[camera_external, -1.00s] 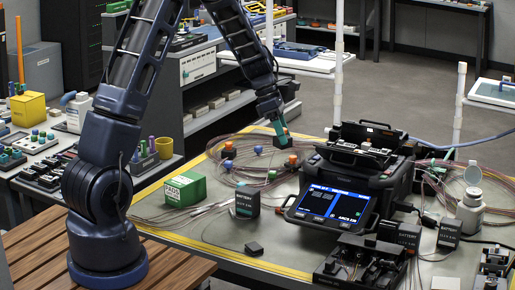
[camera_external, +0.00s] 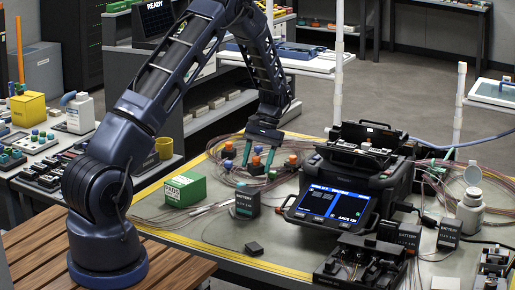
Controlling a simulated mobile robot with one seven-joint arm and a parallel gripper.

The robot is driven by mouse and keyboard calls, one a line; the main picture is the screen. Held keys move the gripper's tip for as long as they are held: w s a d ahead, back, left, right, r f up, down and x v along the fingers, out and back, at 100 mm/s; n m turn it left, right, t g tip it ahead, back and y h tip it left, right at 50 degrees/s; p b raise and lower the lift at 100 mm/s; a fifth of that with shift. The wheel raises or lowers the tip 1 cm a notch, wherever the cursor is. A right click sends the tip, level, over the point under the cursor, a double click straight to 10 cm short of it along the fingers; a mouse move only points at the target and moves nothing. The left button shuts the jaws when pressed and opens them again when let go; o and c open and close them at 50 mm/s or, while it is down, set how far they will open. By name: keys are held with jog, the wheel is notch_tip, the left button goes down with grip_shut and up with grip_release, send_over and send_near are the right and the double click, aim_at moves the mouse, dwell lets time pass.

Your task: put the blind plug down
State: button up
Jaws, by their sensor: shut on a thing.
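My gripper (camera_external: 258,160) points down over the coiled fibre near the far left side of the work table. Its two teal-tipped fingers are spread on either side of a small dark plug with an orange top (camera_external: 257,168), and it is shut on this blind plug. The plug is low among the coils; I cannot tell whether it touches the table. Similar small plugs with orange or blue tops stand close by, one orange (camera_external: 228,145) to the left and another orange (camera_external: 292,160) to the right. The fingers partly hide the held plug.
The black splicer with its lit blue screen (camera_external: 332,202) stands to the right. Coiled pink fibre (camera_external: 212,172) spreads around the plugs. The table's front left is mostly clear.

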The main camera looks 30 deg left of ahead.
jog(key=shift+w+a+f+m+y, duration=0.2)
jog(key=shift+a+f+m+y, duration=0.45)
jog(key=shift+m, duration=0.65)
jog(key=shift+a, duration=0.25)
jog(key=shift+a, duration=0.25)
jog(key=s+a+r+n+h, duration=0.15)
jog(key=a+r, duration=0.25)
jog(key=a, duration=0.7)
jog(key=a+r+n+h, duration=0.1)
jog(key=a+r+n, duration=0.25)
jog(key=a, duration=0.75)
jog(key=s+a+r+n+h, duration=0.15)
jog(key=s+a+r, duration=0.35)
jog(key=a, duration=0.6)
jog(key=s+a+r+n, duration=0.35)
jog(key=s+a, duration=0.25)
jog(key=a, duration=0.5)
jog(key=shift+t, duration=0.3)
jog(key=f, duration=1.9)
jog(key=shift+w+a, duration=0.15)
jog(key=shift+w, duration=0.1)
jog(key=shift+f, duration=0.1)
jog(key=o, duration=1.1)
jog(key=shift+c, duration=0.2)
